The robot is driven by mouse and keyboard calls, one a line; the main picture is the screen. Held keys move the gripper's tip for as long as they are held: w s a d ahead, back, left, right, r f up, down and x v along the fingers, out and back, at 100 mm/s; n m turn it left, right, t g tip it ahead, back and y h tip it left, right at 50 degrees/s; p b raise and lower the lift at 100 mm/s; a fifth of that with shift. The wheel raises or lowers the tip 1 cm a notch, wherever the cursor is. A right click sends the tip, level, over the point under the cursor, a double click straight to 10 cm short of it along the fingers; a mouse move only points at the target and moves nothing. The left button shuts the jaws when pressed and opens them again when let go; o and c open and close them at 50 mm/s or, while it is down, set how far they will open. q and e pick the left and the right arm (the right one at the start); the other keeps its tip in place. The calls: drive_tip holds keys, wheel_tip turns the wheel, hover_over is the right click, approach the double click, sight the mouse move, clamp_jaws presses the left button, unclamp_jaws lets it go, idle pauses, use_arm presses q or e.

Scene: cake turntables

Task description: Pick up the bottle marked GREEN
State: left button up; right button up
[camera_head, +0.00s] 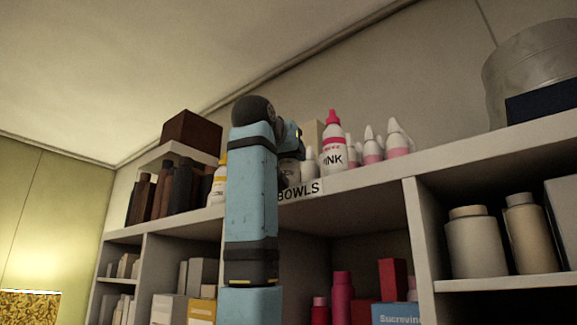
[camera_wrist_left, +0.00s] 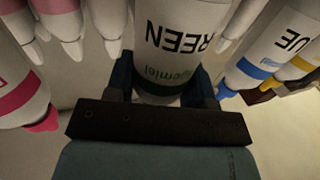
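The bottle marked GREEN (camera_wrist_left: 172,45) is white with black letters and a smaller green word, and appears upside down in the left wrist view. My left gripper (camera_wrist_left: 162,85) has one finger on each side of it, close against its upper part. I cannot tell whether the fingers press on it. Its top is hidden behind my gripper. In the head view my left gripper (camera_head: 291,150) is at the top shelf, and my arm hides most of this bottle. My right gripper is not in view.
A bottle marked PINK (camera_head: 334,150) with a pink cap stands just right of my gripper, with several white-tipped bottles (camera_head: 372,148) beside it. A blue-banded bottle (camera_wrist_left: 262,62) is close on the other side. The top shelf (camera_head: 374,179) edge carries a BOWLS label.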

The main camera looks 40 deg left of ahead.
use_arm(q)
drive_tip(key=shift+w, duration=0.1)
drive_tip(key=shift+c, duration=0.8)
